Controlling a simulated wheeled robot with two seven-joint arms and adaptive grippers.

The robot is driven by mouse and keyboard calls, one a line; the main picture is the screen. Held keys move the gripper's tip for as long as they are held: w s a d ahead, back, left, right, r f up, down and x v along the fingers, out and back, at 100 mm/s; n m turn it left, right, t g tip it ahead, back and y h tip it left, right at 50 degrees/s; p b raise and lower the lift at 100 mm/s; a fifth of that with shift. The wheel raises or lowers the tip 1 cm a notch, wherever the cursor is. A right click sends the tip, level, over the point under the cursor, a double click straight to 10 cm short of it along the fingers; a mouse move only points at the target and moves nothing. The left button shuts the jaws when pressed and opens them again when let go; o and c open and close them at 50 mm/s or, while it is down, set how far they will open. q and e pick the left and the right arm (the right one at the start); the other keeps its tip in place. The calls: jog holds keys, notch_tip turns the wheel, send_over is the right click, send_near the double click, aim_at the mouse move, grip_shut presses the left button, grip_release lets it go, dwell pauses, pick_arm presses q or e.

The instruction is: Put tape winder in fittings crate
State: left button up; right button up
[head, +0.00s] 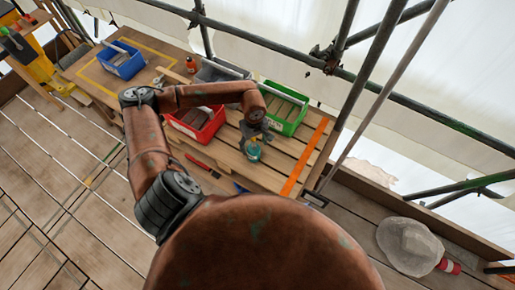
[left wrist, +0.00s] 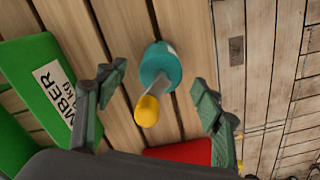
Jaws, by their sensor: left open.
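A teal round piece with a pale shaft and a yellow end, probably the tape winder (left wrist: 158,72), lies between the fingers in the left wrist view. It also shows in the head view (head: 253,152) on the planked bench, right below my left gripper (head: 252,136). The left gripper (left wrist: 155,100) is open, its fingers on either side of the piece with gaps to both. Four-sided crates stand on the bench: blue (head: 121,60), grey (head: 218,72), red (head: 195,124) and green (head: 284,108). I cannot tell which is the fittings crate. My right gripper is out of view.
The green crate (left wrist: 40,85) has a label ending in "MBER" and stands close beside the gripper. A red tool (head: 203,166) and a blue item (head: 239,187) lie near the bench's front edge. An orange strip (head: 305,157) crosses the right end. Scaffold poles (head: 270,48) run behind.

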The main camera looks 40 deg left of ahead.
aim_at(254, 151)
pick_arm(q)
jog(key=shift+s+f, duration=0.1)
jog(key=shift+f, duration=0.4)
jog(key=shift+s+f+p, duration=0.1)
jog(key=shift+f+p, duration=0.2)
jog(key=shift+f, duration=0.05)
notch_tip(254, 151, down, 4)
jog(key=shift+a+f+p, duration=0.15)
jog(key=shift+f+p, duration=0.1)
jog(key=shift+p, duration=0.6)
jog(key=shift+f, duration=0.2)
jog(key=c, duration=0.6)
jog(key=shift+w, duration=0.2)
jog(key=c, duration=0.8)
jog(key=shift+o, duration=0.2)
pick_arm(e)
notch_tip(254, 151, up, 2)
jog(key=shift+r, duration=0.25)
pick_arm(q)
jog(key=shift+r, duration=0.2)
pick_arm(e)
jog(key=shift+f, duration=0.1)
